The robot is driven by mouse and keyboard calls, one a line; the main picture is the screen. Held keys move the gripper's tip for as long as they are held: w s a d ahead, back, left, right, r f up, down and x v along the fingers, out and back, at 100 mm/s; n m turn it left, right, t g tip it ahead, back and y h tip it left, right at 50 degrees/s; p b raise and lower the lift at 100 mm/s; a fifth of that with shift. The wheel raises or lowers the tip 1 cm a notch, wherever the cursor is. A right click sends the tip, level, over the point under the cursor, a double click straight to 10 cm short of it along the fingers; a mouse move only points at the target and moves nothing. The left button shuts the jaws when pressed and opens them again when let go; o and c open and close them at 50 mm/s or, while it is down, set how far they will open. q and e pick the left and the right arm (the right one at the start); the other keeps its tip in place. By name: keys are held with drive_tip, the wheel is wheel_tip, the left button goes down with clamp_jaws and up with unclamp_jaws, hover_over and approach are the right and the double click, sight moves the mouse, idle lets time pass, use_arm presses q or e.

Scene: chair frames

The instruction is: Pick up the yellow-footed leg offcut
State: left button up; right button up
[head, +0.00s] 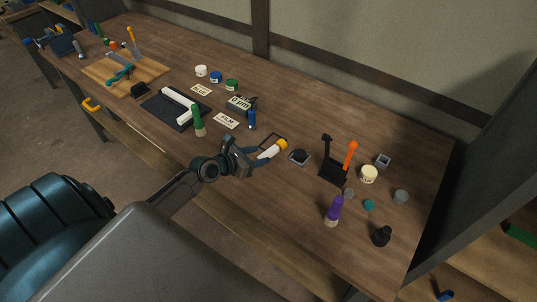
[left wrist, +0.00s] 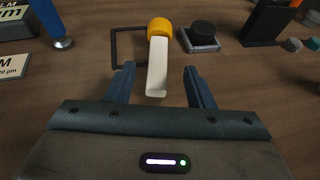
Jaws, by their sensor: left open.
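The yellow-footed leg offcut (left wrist: 158,66) is a pale bar with a round yellow cap at its far end. In the left wrist view it lies ahead of my left gripper (left wrist: 158,85), its near end between the two open fingertips, with gaps on both sides. In the head view the offcut (head: 267,151) lies near the middle of the workbench, just beyond my left gripper (head: 257,158). A thin dark square outline (left wrist: 128,48) is under or beside the yellow end. My right gripper is not in view.
Right of the offcut is a small grey tray with a black disc (left wrist: 201,36). A black stand with an orange-handled tool (head: 350,155) is farther right. Several small jars and a purple-handled tool (head: 335,209) stand right.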

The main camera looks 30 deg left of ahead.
sight(267, 152)
use_arm(q)
drive_tip(key=x, duration=0.5)
drive_tip(key=shift+w+f, duration=0.25)
drive_tip(key=shift+w, duration=0.05)
clamp_jaws()
drive_tip(key=shift+r, duration=0.1)
drive_tip(key=shift+r, duration=0.45)
wheel_tip(267, 152, up, 2)
drive_tip(key=shift+r, duration=0.1)
drive_tip(key=s+d, duration=0.1)
drive_tip(key=s, duration=0.4)
drive_tip(key=s+d+r+p, duration=0.1)
drive_tip(key=s, duration=0.4)
drive_tip(key=s+d+r, duration=0.1)
drive_tip(key=s+d, duration=0.1)
drive_tip(key=s, duration=0.3)
drive_tip(key=shift+s, duration=0.3)
drive_tip(key=w+d+r+m+g+h+b, duration=0.5)
drive_tip(key=w+d+r+m+h, duration=0.1)
drive_tip(key=d+r, duration=0.4)
drive_tip(key=shift+d+r+m+h, duration=0.3)
drive_tip(key=shift+d+m+h, duration=0.1)
drive_tip(key=shift+d+m, duration=0.25)
